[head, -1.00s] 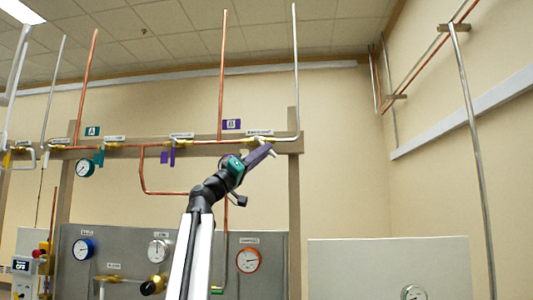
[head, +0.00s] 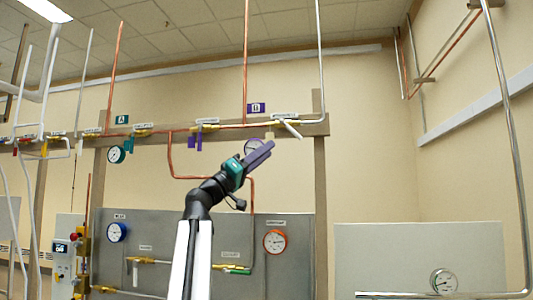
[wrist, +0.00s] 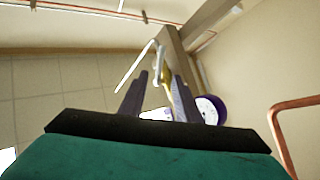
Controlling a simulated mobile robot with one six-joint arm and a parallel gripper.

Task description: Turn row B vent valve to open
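A brass valve with a long pale handle (head: 290,128) sits on the copper pipe right of the purple B label (head: 256,107). Its handle slants down to the right; its small label is unreadable. My gripper (head: 268,146) is below and left of this handle, apart from it, and covers part of a purple-rimmed gauge (head: 251,144). In the wrist view the two fingers of my gripper (wrist: 161,75) stand apart with nothing held. The pale handle (wrist: 134,66) shows beyond them, and the gauge (wrist: 210,108) is to the right.
Row A has a green label (head: 122,119) and a gauge (head: 116,154). A bent copper pipe (head: 170,158) runs just left of my arm. A grey panel (head: 160,225) with gauges stands below.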

